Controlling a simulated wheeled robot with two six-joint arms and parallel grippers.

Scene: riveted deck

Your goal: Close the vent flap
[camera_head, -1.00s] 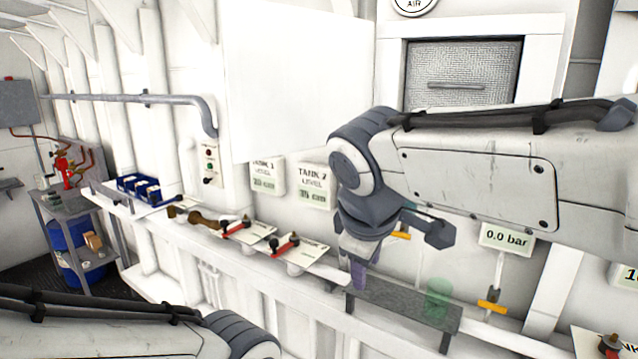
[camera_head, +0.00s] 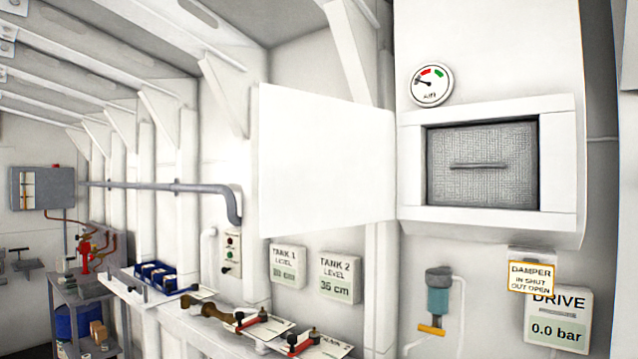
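The vent flap (camera_head: 325,165) is a large flat white panel. It stands swung open to the left of the vent housing (camera_head: 487,220), with its right edge near the housing's left side. The square opening in the housing shows a grey mesh panel (camera_head: 482,185) with a dark horizontal bar handle. Neither of my grippers shows in the head view now.
A round air gauge (camera_head: 431,85) sits above the opening. Red-handled levers (camera_head: 303,342) line the shelf at the bottom. A grey pipe (camera_head: 150,187) runs along the left wall.

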